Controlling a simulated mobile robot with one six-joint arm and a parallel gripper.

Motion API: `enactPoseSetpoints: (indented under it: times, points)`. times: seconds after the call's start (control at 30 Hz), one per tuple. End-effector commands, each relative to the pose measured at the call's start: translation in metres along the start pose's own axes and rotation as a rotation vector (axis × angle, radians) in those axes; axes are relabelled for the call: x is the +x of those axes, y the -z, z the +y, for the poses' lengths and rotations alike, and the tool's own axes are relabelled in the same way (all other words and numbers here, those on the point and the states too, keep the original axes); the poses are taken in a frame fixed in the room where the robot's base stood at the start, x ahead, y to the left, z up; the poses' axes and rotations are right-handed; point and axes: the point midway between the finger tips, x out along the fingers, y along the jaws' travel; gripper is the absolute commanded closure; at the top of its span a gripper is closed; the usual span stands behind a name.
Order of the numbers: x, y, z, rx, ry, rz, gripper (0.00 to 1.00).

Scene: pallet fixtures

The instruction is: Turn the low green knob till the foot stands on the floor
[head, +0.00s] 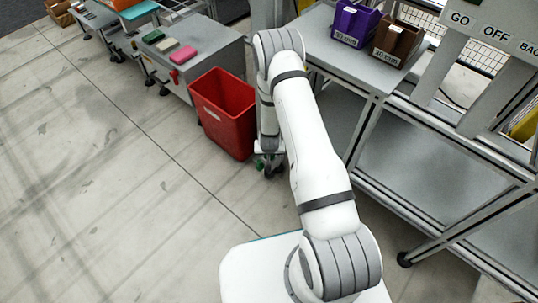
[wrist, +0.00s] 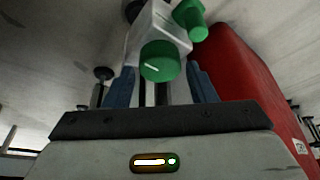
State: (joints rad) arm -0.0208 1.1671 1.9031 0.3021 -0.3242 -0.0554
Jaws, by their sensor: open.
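In the wrist view a round green knob (wrist: 160,64) with a white line on its face shows between my gripper's two blue fingers. A second green knob (wrist: 190,19) sticks out farther up and to the right, on the same pale grey block (wrist: 150,28). My gripper (wrist: 161,70) is open, with one finger on each side of the nearer knob; I cannot tell whether either finger touches it. In the head view a bit of green (head: 260,163) shows low beside the red bin, partly hidden by my arm. The foot's contact with the floor is not clear.
The red bin (head: 229,112) stands just left of my arm, and its wall (wrist: 246,80) is close on the right in the wrist view. A grey bench (head: 350,60) with purple and brown boxes stands to the right. The floor at left is clear.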

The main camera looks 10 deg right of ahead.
Motion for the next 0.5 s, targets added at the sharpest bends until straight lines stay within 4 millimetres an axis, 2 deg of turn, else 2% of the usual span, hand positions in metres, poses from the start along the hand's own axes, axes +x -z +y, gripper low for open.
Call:
enactPoseSetpoints:
  times: [0.03,0.13,0.43,0.5]
  points:
    - [0.0076,-0.0006,0.0,0.0,0.0,0.001,0.49]
    - [0.0131,-0.0001,-0.0002,0.0,0.0,0.0,0.49]
    - [0.0143,0.0002,-0.0004,-0.001,0.001,0.0,0.49]
    - [0.0143,0.0002,-0.0005,-0.001,0.001,0.0,0.54]
